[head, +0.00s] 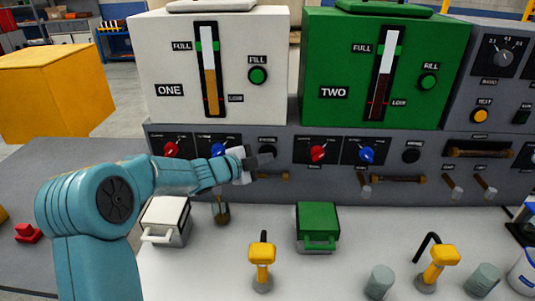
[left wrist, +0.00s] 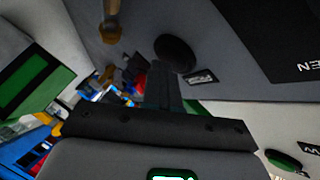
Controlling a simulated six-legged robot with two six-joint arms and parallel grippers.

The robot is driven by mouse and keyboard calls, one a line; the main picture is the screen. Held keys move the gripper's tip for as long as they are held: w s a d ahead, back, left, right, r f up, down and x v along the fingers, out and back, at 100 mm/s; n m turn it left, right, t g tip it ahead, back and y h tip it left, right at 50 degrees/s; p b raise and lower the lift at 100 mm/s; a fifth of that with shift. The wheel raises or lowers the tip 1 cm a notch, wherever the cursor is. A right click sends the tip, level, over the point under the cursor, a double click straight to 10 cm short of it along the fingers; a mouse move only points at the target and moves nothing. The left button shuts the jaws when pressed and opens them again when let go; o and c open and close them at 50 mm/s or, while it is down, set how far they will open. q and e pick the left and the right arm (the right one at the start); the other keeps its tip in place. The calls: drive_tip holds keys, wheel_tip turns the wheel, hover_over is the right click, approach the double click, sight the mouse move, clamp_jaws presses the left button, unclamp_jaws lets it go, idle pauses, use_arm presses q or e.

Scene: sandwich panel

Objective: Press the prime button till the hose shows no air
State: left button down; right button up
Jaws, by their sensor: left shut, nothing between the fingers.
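My left gripper (head: 262,160) is shut and empty, in front of the grey panel under the white unit marked ONE. Its fingertips are at the lower edge of a round black button (head: 268,149), which I take for the prime button. In the left wrist view the shut fingers (left wrist: 164,78) point at the black button (left wrist: 175,53); I cannot tell whether they touch it. A short amber tube (head: 272,177), perhaps the hose, is partly hidden behind the gripper; air in it cannot be made out. My right gripper is not in view.
A red knob (head: 171,149) and blue knob (head: 217,150) are left of the button. Unit TWO (head: 387,65) has a similar black button (head: 411,155) and amber tube (head: 397,179). White (head: 165,221) and green (head: 318,226) boxes and yellow-handled tools (head: 262,254) stand on the worktop.

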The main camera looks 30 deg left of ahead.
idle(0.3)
use_arm(q)
drive_tip(key=shift+s+d+b, duration=0.4)
drive_tip(key=shift+s+b, duration=0.15)
drive_tip(key=shift+s, duration=0.15)
drive_tip(key=shift+s+f, duration=0.1)
drive_tip(key=s+d+b, duration=0.1)
drive_tip(key=s, duration=0.1)
drive_tip(key=s+d+b, duration=0.1)
drive_tip(key=s, duration=0.1)
drive_tip(key=shift+d+b, duration=0.3)
drive_tip(key=shift+b, duration=0.05)
idle(3.0)
